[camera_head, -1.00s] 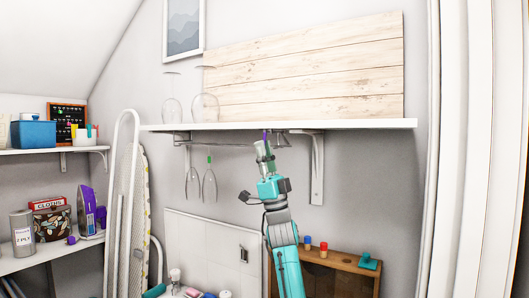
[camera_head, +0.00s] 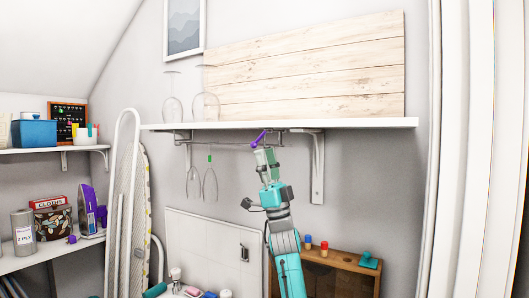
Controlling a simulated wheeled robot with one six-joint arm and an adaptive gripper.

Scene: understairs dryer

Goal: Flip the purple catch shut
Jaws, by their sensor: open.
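The purple catch (camera_head: 259,138) is a small slim piece on the wire rack (camera_head: 225,141) under the white shelf. It slants from upper right to lower left. My gripper (camera_head: 264,152) points upward just below the catch and is open. Its fingertips look very near the catch, but I cannot tell whether they touch it. The gripper hides part of the rack behind it.
The white shelf (camera_head: 350,124) with its bracket (camera_head: 318,170) is close above and right. Two stemmed glasses, one with a green mark (camera_head: 210,158), hang from the rack to the left. A wooden cabinet (camera_head: 335,272) stands below right.

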